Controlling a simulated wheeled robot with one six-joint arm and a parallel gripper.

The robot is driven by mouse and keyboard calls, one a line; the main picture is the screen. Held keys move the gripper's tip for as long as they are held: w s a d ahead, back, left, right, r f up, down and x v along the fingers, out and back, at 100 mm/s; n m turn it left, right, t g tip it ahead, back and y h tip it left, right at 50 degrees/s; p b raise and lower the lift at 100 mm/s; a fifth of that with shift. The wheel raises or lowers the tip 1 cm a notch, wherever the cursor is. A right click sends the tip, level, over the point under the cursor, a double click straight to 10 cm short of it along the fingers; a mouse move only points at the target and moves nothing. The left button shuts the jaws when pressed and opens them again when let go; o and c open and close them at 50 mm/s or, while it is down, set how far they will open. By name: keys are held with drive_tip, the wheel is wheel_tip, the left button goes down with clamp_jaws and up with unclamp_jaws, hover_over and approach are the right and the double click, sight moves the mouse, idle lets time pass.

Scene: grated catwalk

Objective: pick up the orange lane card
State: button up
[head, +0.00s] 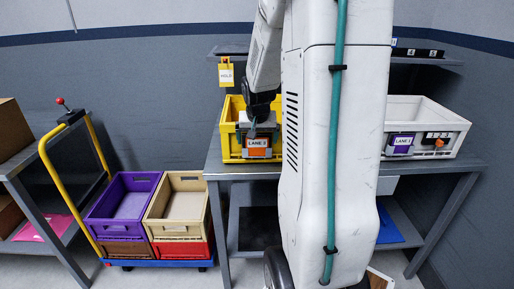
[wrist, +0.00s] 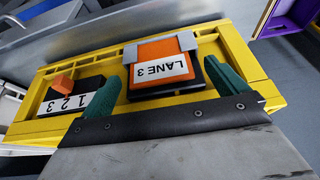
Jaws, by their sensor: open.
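The orange lane card (wrist: 160,50), with a white label reading LANE 3, sits in a grey holder on the front of the yellow crate (wrist: 252,58). In the head view the orange card (head: 257,152) shows low on the front of the yellow crate (head: 230,150), partly behind my arm's end. My gripper (wrist: 164,72) is open, with one teal finger to each side of the card in the wrist view. The fingers look apart from the card; I cannot tell how far. In the head view my gripper (head: 254,130) is just above the card.
The crate also has a numbered strip with an orange slider (wrist: 62,84). A white crate (head: 440,112) with a purple lane card (head: 401,142) stands right on the same bench (head: 350,172). A cart with purple (head: 112,222) and tan crates (head: 175,228) stands left.

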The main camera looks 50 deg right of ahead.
drive_tip(key=shift+f, duration=0.1)
drive_tip(key=c, duration=1.1)
drive_tip(key=shift+c, duration=0.2)
